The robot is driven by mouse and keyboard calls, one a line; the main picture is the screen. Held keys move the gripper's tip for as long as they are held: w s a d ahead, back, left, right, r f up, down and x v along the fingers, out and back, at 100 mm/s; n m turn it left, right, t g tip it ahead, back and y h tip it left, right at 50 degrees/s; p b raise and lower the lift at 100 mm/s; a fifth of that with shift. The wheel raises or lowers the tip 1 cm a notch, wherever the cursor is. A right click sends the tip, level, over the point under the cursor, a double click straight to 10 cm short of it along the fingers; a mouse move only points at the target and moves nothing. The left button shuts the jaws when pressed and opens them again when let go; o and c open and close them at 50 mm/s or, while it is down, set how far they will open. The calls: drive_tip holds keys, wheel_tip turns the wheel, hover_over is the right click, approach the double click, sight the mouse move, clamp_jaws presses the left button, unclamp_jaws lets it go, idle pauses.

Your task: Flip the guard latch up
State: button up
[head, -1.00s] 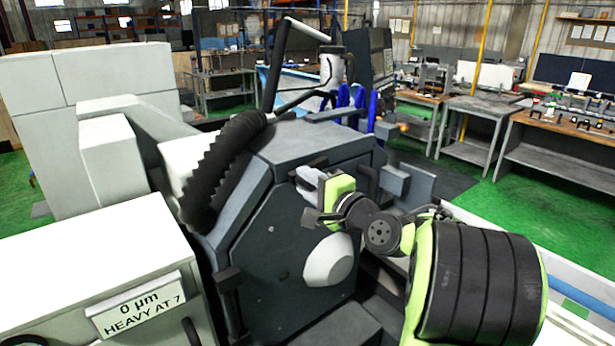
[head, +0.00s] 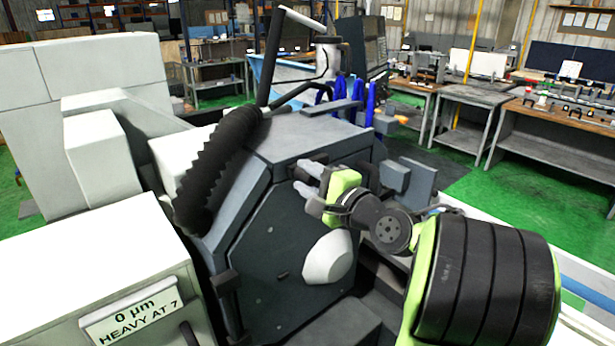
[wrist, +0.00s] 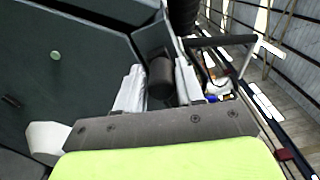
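What appears to be the guard latch is a dark block with a short cylindrical knob (wrist: 160,76) at the edge of the dark guard (wrist: 60,60) in the wrist view. My gripper (wrist: 159,88) has its two pale fingers apart, one on each side of the knob. I cannot tell whether either finger touches it. In the head view my gripper (head: 304,180) is at the upper right of the guard's front face (head: 270,235), its fingers apart. The latch cannot be made out there, near the fingers.
A black ribbed hose (head: 215,170) runs down the guard's left side. A white rounded boss (head: 328,257) sticks out of the front face below my gripper. A white cabinet with a sign (head: 140,310) stands at the front left. Grey blocks (head: 410,178) stand right of the gripper.

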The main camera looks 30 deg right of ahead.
drive_tip(key=shift+o, duration=1.2)
drive_tip(key=shift+d, duration=0.1)
drive_tip(key=s+d+b, duration=0.1)
drive_tip(key=s+b, duration=0.6)
drive_tip(key=s, duration=0.1)
drive_tip(key=shift+s+f, duration=0.2)
drive_tip(key=shift+f, duration=0.2)
drive_tip(key=shift+s+b, duration=0.1)
drive_tip(key=shift+b, duration=0.7)
drive_tip(key=s+d+b, duration=0.1)
drive_tip(key=s+b, duration=0.3)
drive_tip(key=s, duration=0.3)
drive_tip(key=shift+r, duration=0.45)
